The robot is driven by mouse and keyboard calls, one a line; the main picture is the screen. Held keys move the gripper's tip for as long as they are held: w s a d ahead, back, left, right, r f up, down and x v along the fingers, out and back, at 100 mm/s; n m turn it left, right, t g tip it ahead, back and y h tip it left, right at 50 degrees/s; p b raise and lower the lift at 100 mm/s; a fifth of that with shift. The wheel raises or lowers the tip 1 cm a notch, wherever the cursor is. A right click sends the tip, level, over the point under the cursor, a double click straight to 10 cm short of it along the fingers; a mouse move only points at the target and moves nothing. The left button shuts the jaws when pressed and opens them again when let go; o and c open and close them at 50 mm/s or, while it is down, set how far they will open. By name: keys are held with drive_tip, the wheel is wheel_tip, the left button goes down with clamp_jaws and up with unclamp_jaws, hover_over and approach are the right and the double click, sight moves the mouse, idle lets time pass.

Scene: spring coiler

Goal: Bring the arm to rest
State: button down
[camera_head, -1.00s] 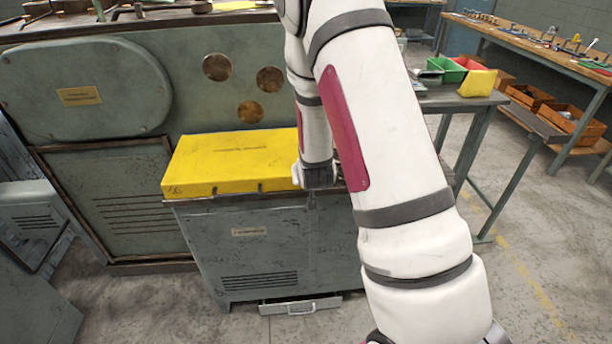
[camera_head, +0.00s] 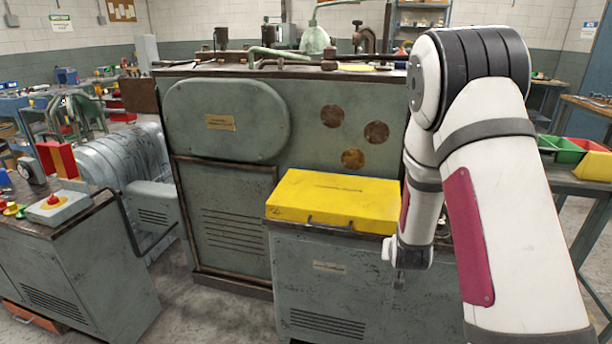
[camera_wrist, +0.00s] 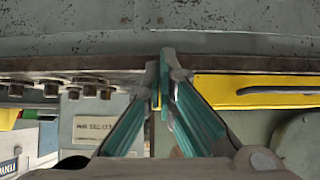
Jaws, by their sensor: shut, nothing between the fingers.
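My white arm with dark red panels reaches in from the right of the head view, bent at a dark elbow, with its forearm hanging down. My gripper (camera_head: 399,284) points down in front of the grey cabinet (camera_head: 300,290), just below the right end of the yellow case (camera_head: 322,197). In the wrist view my gripper (camera_wrist: 163,70) shows two teal-padded fingers brought together at the tips, with nothing held. The yellow case's front edge and dark handle (camera_wrist: 278,90) show right of the fingers. The head view shows the fingers only small and dark.
A large green machine (camera_head: 340,100) stands behind the case. A side cabinet with a red button box (camera_head: 58,207) is at left. A table with green, red and yellow bins (camera_head: 575,150) is at right, behind my arm. Some floor is open at lower left.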

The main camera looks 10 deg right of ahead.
drive_tip(key=s+a+r+n+g+y, duration=0.1)
drive_tip(key=s+a+r+y, duration=0.1)
drive_tip(key=s+a+r, duration=0.5)
drive_tip(key=s+a+r+n+g+y, duration=0.1)
drive_tip(key=s+a+r, duration=0.25)
drive_tip(key=r, duration=0.75)
drive_tip(key=s+a+r+n+g, duration=0.1)
drive_tip(key=s+a+r, duration=0.2)
drive_tip(key=s, duration=0.9)
drive_tip(key=s+a+r+n+g+y+p, duration=0.1)
drive_tip(key=s+r, duration=0.5)
drive_tip(key=s, duration=0.6)
drive_tip(key=shift+s+a+n+g, duration=0.25)
drive_tip(key=shift+a+n, duration=0.25)
drive_tip(key=shift+a, duration=0.45)
